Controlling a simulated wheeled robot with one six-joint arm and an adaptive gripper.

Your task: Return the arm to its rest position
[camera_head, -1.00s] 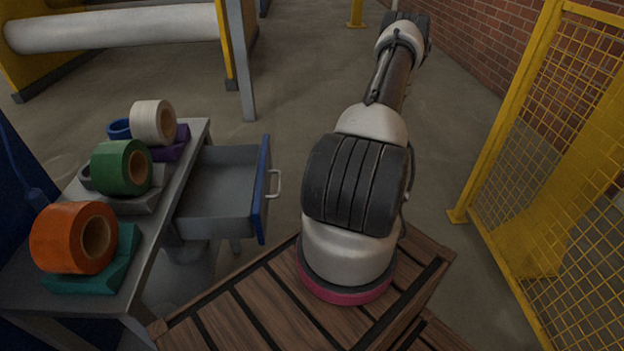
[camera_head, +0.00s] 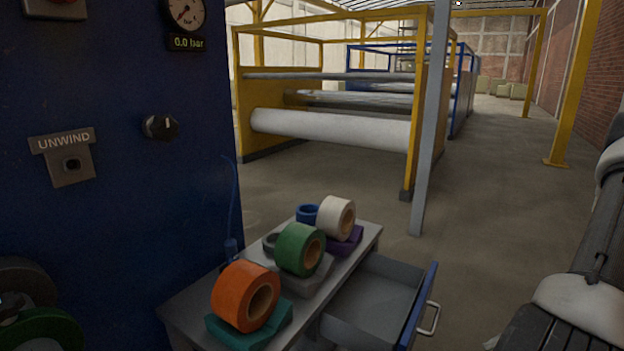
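My arm (camera_head: 598,262) shows only in part at the right edge of the head view, with its white and dark links cut off by the frame. My gripper is outside the picture, so its state is hidden. Rolls of tape stand on holders on a grey side table (camera_head: 186,316): an orange roll (camera_head: 232,292) on a teal holder (camera_head: 222,334), a green roll (camera_head: 291,246) on a grey holder, and a white roll (camera_head: 333,214) by a purple holder (camera_head: 346,246).
The table's drawer (camera_head: 372,305) is open and looks empty. Yellow roller frames (camera_head: 262,92) and a grey post (camera_head: 429,120) stand behind. Floor between post and arm is clear.

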